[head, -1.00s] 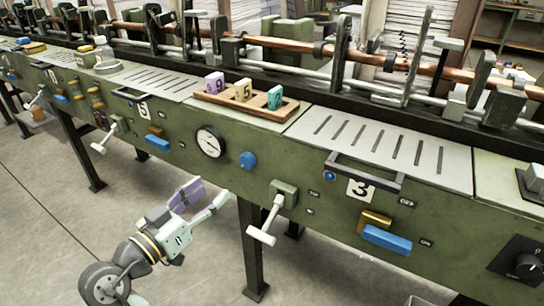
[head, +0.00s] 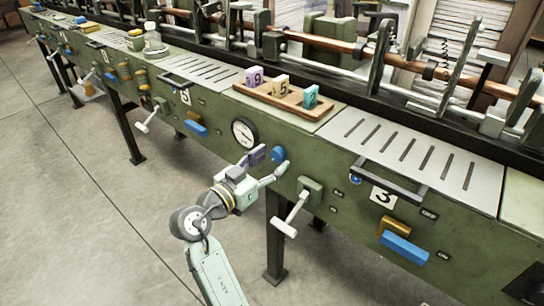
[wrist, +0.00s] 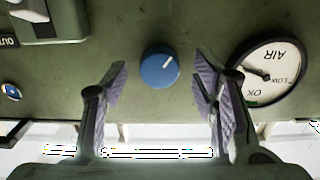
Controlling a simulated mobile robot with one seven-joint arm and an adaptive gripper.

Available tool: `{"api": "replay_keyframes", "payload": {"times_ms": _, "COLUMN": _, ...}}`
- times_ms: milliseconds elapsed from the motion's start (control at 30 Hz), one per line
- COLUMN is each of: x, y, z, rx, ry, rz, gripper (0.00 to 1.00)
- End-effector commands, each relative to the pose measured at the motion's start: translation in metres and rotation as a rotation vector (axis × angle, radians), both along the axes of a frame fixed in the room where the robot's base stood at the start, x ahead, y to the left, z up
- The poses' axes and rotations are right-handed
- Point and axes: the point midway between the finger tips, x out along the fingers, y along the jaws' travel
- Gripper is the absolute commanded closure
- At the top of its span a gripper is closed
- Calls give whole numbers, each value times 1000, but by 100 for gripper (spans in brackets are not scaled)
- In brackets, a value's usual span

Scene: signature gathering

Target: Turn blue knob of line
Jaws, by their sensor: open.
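The round blue knob (head: 278,154) is on the front of the green machine line, between the white dial gauge and the lever. In the wrist view the knob (wrist: 160,68) has a white pointer line aimed to the upper right. My gripper (head: 268,165) is in front of the panel just below and left of the knob in the head view. In the wrist view my gripper (wrist: 160,88) is open, with a purple-padded finger on each side of the knob. The fingers appear apart from the knob, with nothing between them in contact; exact depth is hard to tell.
The gauge (head: 244,132) sits left of the knob, and a white-handled lever (head: 298,208) is to its right. A wooden tray (head: 263,100) with three numbered blocks stands above. A bar handle (head: 388,180) and blue switch (head: 403,248) are further right. Open floor lies in front.

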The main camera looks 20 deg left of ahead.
Motion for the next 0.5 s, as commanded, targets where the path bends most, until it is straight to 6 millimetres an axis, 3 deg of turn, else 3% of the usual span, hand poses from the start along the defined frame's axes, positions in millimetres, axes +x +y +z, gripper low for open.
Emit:
{"api": "replay_keyframes", "payload": {"times_ms": 400, "x": 9, "y": -4, "z": 0, "rx": 0, "ry": 0, "rz": 0, "gripper": 46}}
{"api": "replay_keyframes", "payload": {"times_ms": 500, "x": 9, "y": -4, "z": 0, "rx": 0, "ry": 0, "rz": 0, "gripper": 53}}
